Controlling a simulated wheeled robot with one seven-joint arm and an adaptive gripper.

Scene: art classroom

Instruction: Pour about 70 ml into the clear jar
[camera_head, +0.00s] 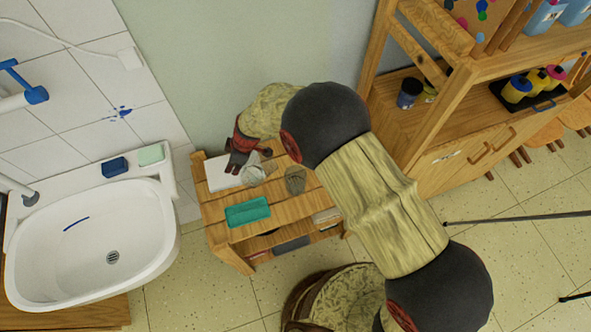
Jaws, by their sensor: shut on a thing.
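My gripper (243,163) is above the small wooden table (223,211), at its back left. It is shut on a greyish see-through vessel (253,176), which looks tilted, though its outline is hard to make out. A second see-through vessel, which looks like the clear jar (295,181), stands on the table just to the right of the held one. I cannot tell whether the two touch. The liquid level in either one is too small to read. My arm covers the table's right side.
A white sink (85,245) is to the left. A wooden shelf unit (440,130) with paint bottles (517,90) stands to the right.

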